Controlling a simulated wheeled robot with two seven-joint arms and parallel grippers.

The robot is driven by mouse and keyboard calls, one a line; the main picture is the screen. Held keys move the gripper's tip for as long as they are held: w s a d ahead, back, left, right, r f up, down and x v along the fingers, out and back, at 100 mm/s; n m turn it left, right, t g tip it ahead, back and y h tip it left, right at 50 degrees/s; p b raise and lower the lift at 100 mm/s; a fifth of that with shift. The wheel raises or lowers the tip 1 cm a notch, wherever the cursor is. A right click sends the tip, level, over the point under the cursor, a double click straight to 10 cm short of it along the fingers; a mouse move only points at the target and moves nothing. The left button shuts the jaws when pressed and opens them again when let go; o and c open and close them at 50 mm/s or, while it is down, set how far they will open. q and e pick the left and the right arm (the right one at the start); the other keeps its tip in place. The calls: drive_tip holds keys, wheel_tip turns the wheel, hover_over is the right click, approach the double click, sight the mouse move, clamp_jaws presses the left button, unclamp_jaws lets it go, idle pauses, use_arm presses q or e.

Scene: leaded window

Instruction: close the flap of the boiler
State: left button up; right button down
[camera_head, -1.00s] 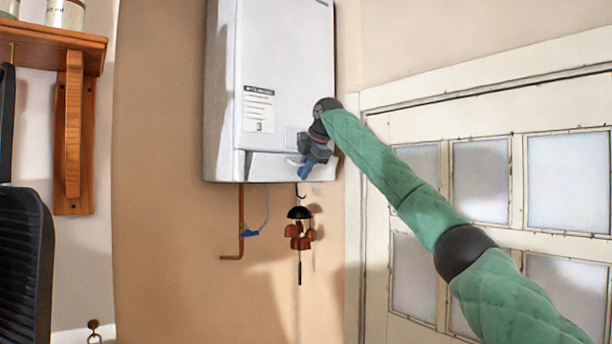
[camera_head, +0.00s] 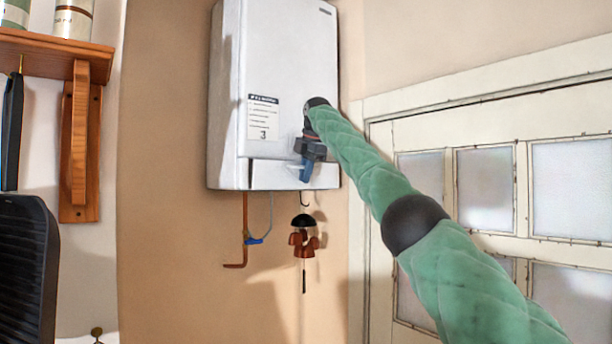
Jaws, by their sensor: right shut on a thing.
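The white boiler (camera_head: 285,60) hangs on the wall in the upper middle of the head view. Its flap (camera_head: 268,176) is the white strip along the bottom front; a dark gap shows at its left end, and I cannot tell how far it stands open. My right gripper (camera_head: 307,171) reaches in from the right and is shut on the flap, its blue fingers over the right part. The gripper and wrist hide part of the flap's upper edge. My left gripper is not in view.
A wooden shelf (camera_head: 85,65) with jars is at the left, above a dark ribbed object (camera_head: 25,275). A panelled window (camera_head: 485,190) fills the right side.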

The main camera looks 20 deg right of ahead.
idle(0.6)
drive_tip(key=c, duration=1.8)
unclamp_jaws()
drive_tip(key=shift+w+f, duration=0.1)
drive_tip(key=shift+w, duration=0.05)
